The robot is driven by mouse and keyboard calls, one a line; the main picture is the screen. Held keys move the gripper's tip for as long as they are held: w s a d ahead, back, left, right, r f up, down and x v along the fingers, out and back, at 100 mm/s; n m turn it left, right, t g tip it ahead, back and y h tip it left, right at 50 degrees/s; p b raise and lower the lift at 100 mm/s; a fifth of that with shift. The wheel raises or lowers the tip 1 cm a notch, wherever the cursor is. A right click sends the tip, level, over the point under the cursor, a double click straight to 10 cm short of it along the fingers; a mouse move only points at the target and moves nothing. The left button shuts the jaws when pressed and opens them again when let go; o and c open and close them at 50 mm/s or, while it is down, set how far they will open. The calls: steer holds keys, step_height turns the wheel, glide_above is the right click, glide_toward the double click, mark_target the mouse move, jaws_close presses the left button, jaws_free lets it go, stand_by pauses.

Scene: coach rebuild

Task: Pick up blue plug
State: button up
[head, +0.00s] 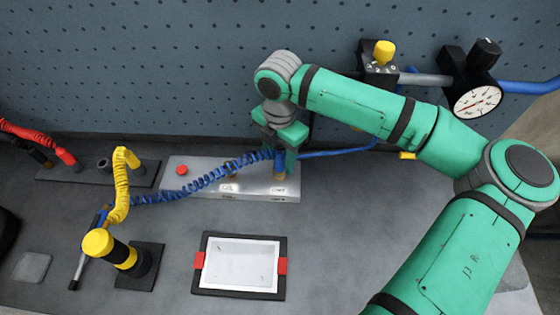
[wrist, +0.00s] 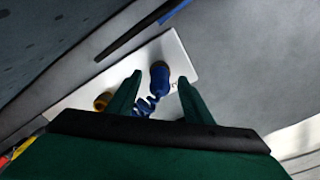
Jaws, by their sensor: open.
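The blue plug (wrist: 158,76) stands at the right end of a silver block (head: 250,192), by one of its sockets. In the wrist view it lies between the two green fingers of my gripper (wrist: 160,80), with a gap showing on each side. In the head view my gripper (head: 279,148) is over the right end of the block, fingers pointing down and apart. The fingers partly hide the blue plug (head: 280,161) there. A coiled blue cord (head: 200,186) runs left from the plug; it also shows between the fingers in the wrist view (wrist: 145,105).
A red button (head: 182,170) and brass fittings are on the block. A yellow-capped post with a yellow coil (head: 121,190) stands left. A framed white panel (head: 240,263) lies in front. The pegboard wall (head: 180,70), a gauge (head: 476,102) and a yellow-knobbed valve (head: 383,55) are behind.

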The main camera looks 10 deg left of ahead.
steer(key=shift+c, duration=0.7)
jaws_close()
steer(key=shift+r, duration=0.55)
step_height(320, 180, up, 2)
steer(key=shift+r, duration=0.1)
steer(key=s+d+r, duration=0.3)
steer(key=s+r, duration=0.3)
steer(key=r, duration=0.1)
steer(key=s+d+r, duration=0.3)
steer(key=s+r, duration=0.3)
steer(key=r, duration=0.1)
steer(key=shift+s+d+r, duration=0.15)
steer(key=shift+d+r, duration=0.1)
steer(key=shift+d, duration=0.1)
